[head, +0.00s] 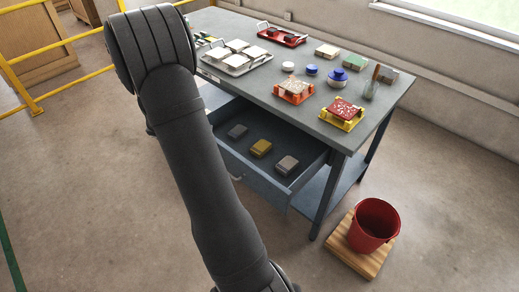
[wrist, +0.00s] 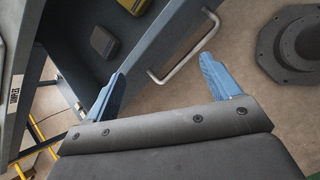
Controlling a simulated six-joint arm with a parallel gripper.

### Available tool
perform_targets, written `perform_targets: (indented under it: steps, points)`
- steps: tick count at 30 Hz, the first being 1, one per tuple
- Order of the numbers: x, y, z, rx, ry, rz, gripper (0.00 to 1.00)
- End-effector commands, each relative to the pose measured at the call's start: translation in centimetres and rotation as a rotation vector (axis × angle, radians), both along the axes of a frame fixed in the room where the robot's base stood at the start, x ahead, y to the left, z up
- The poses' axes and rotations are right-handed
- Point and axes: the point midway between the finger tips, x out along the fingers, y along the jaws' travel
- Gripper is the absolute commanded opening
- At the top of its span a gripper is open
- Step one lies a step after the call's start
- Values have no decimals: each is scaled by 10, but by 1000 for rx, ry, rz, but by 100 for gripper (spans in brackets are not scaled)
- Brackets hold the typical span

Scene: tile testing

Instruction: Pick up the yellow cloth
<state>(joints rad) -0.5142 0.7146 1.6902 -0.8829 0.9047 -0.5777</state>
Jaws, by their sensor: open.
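The yellow cloth (head: 260,148) is a small folded block, dull mustard in colour. It lies in the open drawer (head: 305,138) under the tabletop, between two grey folded pieces. The drawer's metal handle (wrist: 185,65) shows in the space between and beyond the fingers. In the head view my arm hides the gripper.
Grey folded pieces lie in the drawer at left (head: 237,131) and right (head: 287,165) of the cloth. The workbench top (head: 345,70) overhangs the drawer's back and holds trays, tiles and jars. A red bucket (head: 373,226) stands on a wooden board (head: 357,258) at right.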

Motion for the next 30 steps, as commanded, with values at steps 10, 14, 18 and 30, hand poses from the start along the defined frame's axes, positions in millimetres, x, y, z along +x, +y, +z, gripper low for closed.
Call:
perform_targets:
  steps: [10, 14, 18, 30]
  points:
    - [44, -61, 10, 46, 246, 302, 82]
    - [61, -86, 16, 57, 296, 429, 82]
    - [74, -107, 23, 58, 323, 541, 82]
    - [89, -128, 3, 52, 345, 631, 82]
